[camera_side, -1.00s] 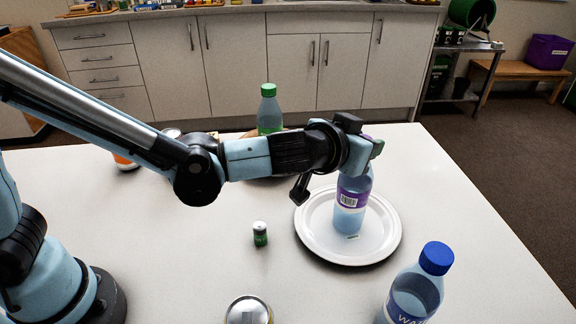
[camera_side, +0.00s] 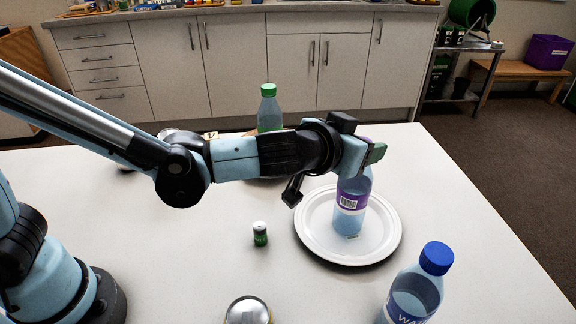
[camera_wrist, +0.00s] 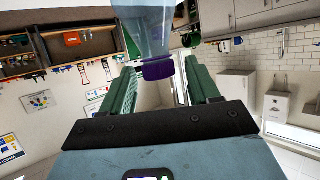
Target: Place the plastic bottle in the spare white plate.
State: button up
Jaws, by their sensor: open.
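A clear plastic bottle with a purple label (camera_side: 352,202) stands upright on the white plate (camera_side: 316,246). The top of this bottle is partly hidden by my gripper (camera_side: 368,155) in the side view. In the wrist view its purple cap (camera_wrist: 158,69) shows between the two green fingers, with gaps on either side. My gripper is open at the bottle's top. Whether a finger touches the bottle cannot be told.
A blue-capped bottle (camera_side: 415,290) stands at the front right. A green-capped bottle (camera_side: 269,110) stands behind my arm. A small green battery (camera_side: 260,234) stands left of the plate, and a can (camera_side: 247,311) is at the front edge. The table right of the plate is clear.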

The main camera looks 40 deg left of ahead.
jog(key=d+v, duration=0.1)
jog(key=v, duration=0.9)
jog(key=s+a+f+g, duration=0.2)
jog(key=a, duration=0.5)
jog(key=s+a+f+g, duration=0.2)
jog(key=a+f, duration=0.1)
jog(key=a, duration=0.5)
jog(key=s+a+f+n+g+y, duration=0.1)
jog(key=s+a+f+g, duration=0.1)
jog(key=a, duration=0.6)
jog(key=shift+s+a+f, duration=0.15)
jog(key=shift+a+f, duration=0.05)
jog(key=shift+f, duration=0.5)
jog(key=o, duration=0.7)
